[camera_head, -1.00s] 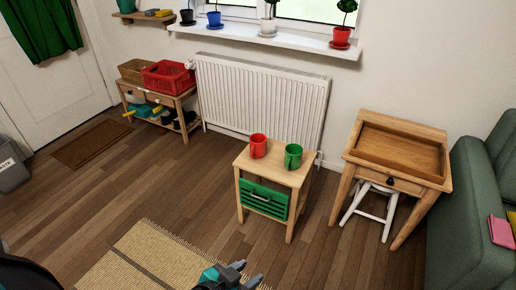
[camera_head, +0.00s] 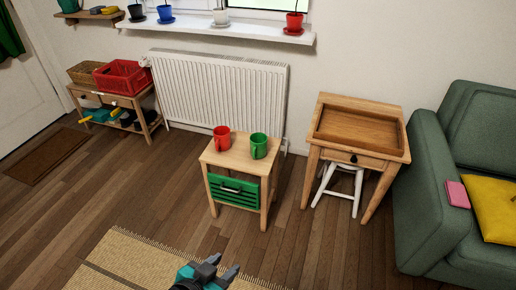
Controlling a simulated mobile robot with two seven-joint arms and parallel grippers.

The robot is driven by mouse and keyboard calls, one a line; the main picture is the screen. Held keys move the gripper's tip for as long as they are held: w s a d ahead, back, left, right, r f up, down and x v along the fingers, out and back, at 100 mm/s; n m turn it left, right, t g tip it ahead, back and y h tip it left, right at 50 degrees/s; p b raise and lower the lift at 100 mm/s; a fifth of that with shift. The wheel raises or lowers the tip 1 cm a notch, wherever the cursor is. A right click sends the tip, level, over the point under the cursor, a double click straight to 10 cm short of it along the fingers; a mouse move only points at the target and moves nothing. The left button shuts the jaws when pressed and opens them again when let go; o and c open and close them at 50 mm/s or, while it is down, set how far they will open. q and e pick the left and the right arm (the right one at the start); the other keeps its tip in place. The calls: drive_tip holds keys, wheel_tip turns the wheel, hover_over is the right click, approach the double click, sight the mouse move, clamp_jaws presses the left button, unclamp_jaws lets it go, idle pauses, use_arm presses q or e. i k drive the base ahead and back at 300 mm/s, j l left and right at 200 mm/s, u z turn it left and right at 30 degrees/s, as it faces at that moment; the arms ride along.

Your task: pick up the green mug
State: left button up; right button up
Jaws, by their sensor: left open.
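The green mug (camera_head: 259,146) stands upright on the right part of the top of a small wooden side table (camera_head: 236,163). A red mug (camera_head: 222,138) stands to its left on the same top, a little apart from it. My left gripper (camera_head: 223,270) is low in the picture, over the floor and rug, well in front of the table. Its fingers are apart with nothing between them. It does not touch the mug. My right gripper is not in view.
A green crate (camera_head: 233,190) sits under the side table's top. A wooden tray-top table (camera_head: 360,154) with a white stool (camera_head: 340,188) below stands to the right, beside a green sofa (camera_head: 430,205). Bare floor and a woven rug (camera_head: 140,262) lie in front.

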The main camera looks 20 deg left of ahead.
sight(259, 141)
drive_tip(key=i+j, duration=0.2)
drive_tip(key=i, duration=0.2)
drive_tip(key=i+j, duration=0.15)
drive_tip(key=i, duration=0.2)
drive_tip(key=i+j+u, duration=0.1)
drive_tip(key=i+u, duration=0.5)
drive_tip(key=u, duration=1.05)
